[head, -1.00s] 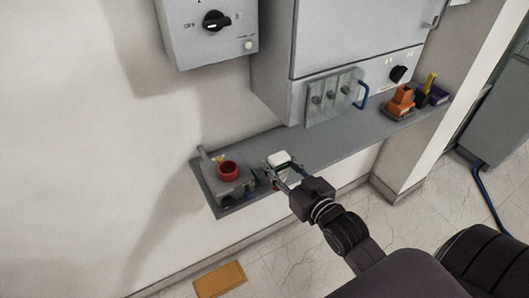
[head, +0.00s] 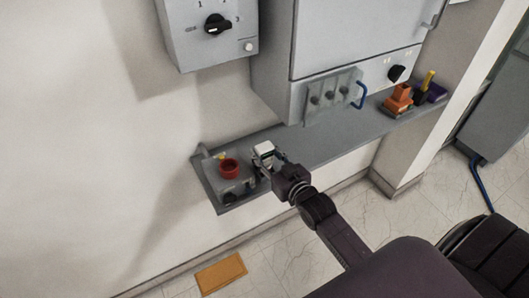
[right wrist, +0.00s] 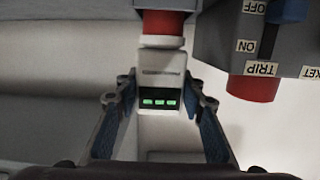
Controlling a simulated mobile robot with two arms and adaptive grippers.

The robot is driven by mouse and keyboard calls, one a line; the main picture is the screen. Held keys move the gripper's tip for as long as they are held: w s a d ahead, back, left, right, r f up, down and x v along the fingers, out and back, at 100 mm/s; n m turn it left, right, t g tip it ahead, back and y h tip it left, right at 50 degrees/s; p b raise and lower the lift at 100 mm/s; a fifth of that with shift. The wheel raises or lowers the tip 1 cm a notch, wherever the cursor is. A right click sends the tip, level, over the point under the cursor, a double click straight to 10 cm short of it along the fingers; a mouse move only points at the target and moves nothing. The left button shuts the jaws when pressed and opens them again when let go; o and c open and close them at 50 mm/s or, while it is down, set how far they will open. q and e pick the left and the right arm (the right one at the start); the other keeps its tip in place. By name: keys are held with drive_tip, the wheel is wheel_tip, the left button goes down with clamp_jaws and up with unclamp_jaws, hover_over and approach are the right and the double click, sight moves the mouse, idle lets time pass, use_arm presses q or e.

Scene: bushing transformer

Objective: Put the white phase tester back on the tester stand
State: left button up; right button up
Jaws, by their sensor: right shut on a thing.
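The white phase tester (head: 264,150) is in my right gripper (head: 270,162), near the left end of the grey shelf. In the right wrist view the tester (right wrist: 161,88) stands between the fingers of my right gripper (right wrist: 162,108), with a dark display of green lights facing me. A red part shows at its far end. My right gripper is shut on the tester. I cannot tell for sure which item on the shelf is the tester stand. My left gripper is not in view.
Wall cabinets (head: 345,45) rise behind.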

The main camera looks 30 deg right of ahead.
drive_tip(key=shift+f, duration=0.1)
drive_tip(key=o, duration=1.3)
drive_tip(key=shift+o, duration=0.2)
drive_tip(key=shift+s, duration=0.4)
drive_tip(key=s+r+b, duration=0.2)
drive_tip(key=s, duration=0.9)
drive_tip(key=shift+d, duration=0.15)
drive_tip(key=shift+s, duration=0.1)
